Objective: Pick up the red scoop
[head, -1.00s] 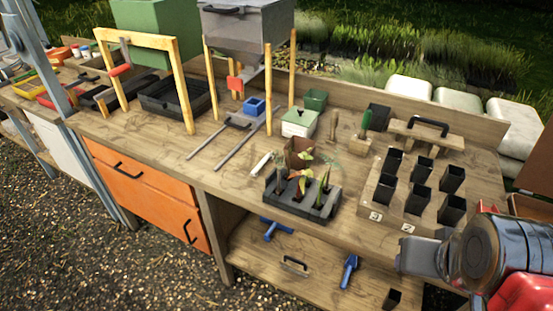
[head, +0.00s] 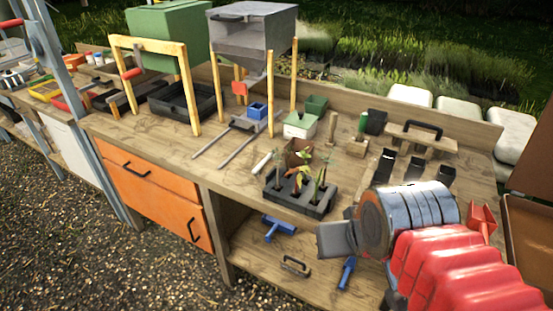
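A red, open-sided piece that looks like the red scoop (head: 483,220) is at the right end of the bench in the head view. It is just right of my arm's silver part, which hides some of its surroundings. My gripper (head: 335,239) shows as a dark grey block at the left end of the silver part, over the front edge of the bench. It is left of the red scoop and apart from it. The gap between its fingers cannot be made out, and nothing is seen in it.
A black tray with seedlings (head: 297,193) stands at the bench front, left of my arm. Black square pots (head: 445,175) are behind my arm. A wooden float with a black handle (head: 418,137) stands at the back. Blue tools (head: 278,227) lie on the lower shelf.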

